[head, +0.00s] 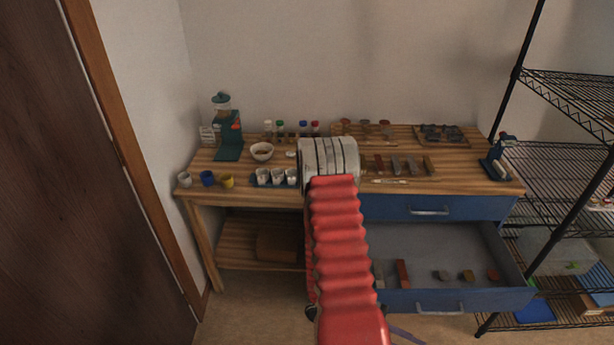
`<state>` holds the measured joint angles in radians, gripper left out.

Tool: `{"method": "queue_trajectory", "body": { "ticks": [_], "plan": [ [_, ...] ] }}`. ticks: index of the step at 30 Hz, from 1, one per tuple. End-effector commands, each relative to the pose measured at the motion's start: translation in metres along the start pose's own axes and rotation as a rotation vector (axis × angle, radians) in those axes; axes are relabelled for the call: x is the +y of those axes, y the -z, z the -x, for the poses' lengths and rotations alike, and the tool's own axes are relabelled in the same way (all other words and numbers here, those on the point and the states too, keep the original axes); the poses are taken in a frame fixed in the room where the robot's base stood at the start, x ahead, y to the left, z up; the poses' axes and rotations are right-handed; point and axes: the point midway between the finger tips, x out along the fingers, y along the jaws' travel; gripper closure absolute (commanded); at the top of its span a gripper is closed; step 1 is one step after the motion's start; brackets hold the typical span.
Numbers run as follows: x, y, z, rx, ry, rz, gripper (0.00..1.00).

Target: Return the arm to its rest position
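My arm, with a red ribbed sleeve and a pale banded end, reaches up from the bottom middle of the head view toward the wooden workbench (240,181). Its pale end covers the middle of the bench top. My gripper's fingers do not show; they are hidden behind the arm or out of sight, so what they hold cannot be seen.
The lower blue drawer (390,299) is pulled open with several small blocks inside; the upper drawer (400,207) is shut. A bowl (262,151), a green machine (229,138), cups and tools stand on the bench. A black wire shelf (560,150) stands right, a brown door (75,170) left.

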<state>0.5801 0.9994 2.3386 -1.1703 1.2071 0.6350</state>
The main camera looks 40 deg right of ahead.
Motion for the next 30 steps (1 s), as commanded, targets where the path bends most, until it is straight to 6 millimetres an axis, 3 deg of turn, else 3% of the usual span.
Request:
{"method": "queue_trajectory", "body": {
  "ticks": [14,30],
  "plan": [
    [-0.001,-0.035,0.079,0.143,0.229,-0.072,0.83],
    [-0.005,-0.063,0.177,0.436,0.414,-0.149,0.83]
  ]
}}
